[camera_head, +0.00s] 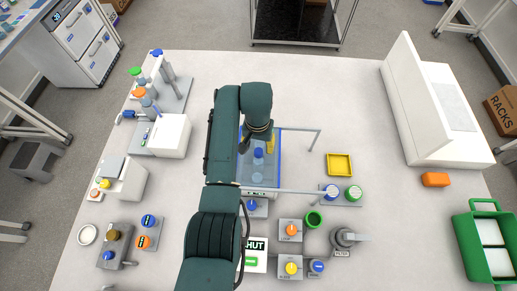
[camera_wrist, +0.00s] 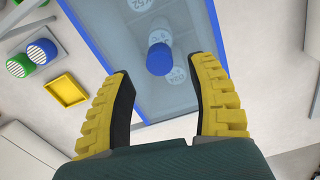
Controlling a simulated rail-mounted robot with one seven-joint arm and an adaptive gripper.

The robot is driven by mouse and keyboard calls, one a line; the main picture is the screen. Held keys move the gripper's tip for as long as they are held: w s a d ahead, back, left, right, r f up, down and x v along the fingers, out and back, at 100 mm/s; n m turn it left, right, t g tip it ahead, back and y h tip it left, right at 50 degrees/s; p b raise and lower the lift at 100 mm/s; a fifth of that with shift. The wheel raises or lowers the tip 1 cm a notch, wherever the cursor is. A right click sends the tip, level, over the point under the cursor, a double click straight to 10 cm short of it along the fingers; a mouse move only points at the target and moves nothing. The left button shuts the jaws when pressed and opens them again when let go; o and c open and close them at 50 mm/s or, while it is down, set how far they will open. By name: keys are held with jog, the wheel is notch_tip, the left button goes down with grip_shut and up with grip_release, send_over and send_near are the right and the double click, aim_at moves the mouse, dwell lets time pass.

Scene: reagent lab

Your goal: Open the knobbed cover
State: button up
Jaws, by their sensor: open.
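The knobbed cover (camera_head: 273,172) is a see-through bluish panel with blue edges, mid-table. Its blue knob (camera_head: 258,153) stands up from it, just below my gripper (camera_head: 257,141) in the head view. In the wrist view the cover (camera_wrist: 115,35) fills the upper middle, and the knob (camera_wrist: 159,60) appears between the tips of my open yellow fingers (camera_wrist: 160,70). The fingers do not visibly touch the knob; its exact depth from them is unclear. The cover looks closed over round, pale labelled items. My arm hides the cover's left part in the head view.
Thin grey bars (camera_head: 300,191) jut right beside the cover. A yellow tray (camera_head: 340,165) and blue and green caps (camera_head: 353,193) stand to the right. Knob boxes (camera_head: 290,230) sit in front, and a white block (camera_head: 172,135) stands left. The table behind the cover is clear.

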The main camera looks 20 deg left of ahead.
aim_at(259, 150)
jog(key=shift+f, duration=1.85)
grip_shut()
